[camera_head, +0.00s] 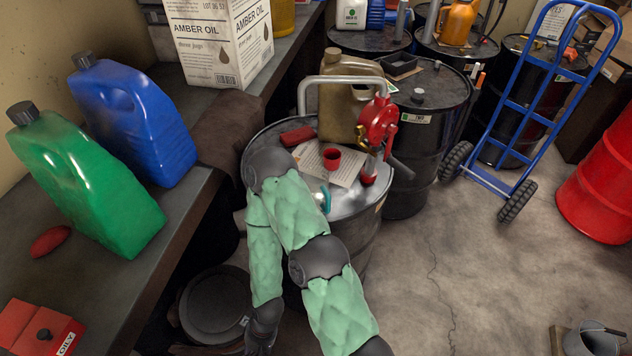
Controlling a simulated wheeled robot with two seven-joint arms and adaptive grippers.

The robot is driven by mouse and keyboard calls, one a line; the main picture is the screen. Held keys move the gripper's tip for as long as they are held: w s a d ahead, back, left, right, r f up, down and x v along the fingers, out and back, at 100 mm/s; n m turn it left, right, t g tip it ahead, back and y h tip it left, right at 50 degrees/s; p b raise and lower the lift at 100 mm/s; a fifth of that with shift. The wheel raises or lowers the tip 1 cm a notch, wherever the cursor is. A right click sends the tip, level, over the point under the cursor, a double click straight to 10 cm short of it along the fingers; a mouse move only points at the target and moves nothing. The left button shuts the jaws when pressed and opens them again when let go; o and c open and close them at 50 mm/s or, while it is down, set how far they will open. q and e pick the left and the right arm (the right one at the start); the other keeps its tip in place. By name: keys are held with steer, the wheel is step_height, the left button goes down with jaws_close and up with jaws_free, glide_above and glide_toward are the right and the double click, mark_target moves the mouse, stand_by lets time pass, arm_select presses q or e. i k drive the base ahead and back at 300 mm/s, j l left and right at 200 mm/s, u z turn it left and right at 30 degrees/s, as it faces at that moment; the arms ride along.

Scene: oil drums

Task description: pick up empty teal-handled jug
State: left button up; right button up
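A small teal curved handle (325,200) shows on the lid of the near dark drum (350,203), just right of my arm. The body of its jug is hard to make out; it looks clear or partly hidden behind my green-sleeved arm, so I cannot tell whether it is empty. That arm rises from the bottom, bends over the drum's left side and folds back down to the bottom edge.
On the same drum are a red pump (379,124), a tan can (347,108), a red cup (331,158), a red block (297,136) and a paper sheet. Green (88,185) and blue (135,120) jugs stand on the left bench. A blue hand truck (530,105) stands right; floor before it is clear.

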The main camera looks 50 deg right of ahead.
mark_target(316, 176)
steer(key=z, duration=1.7)
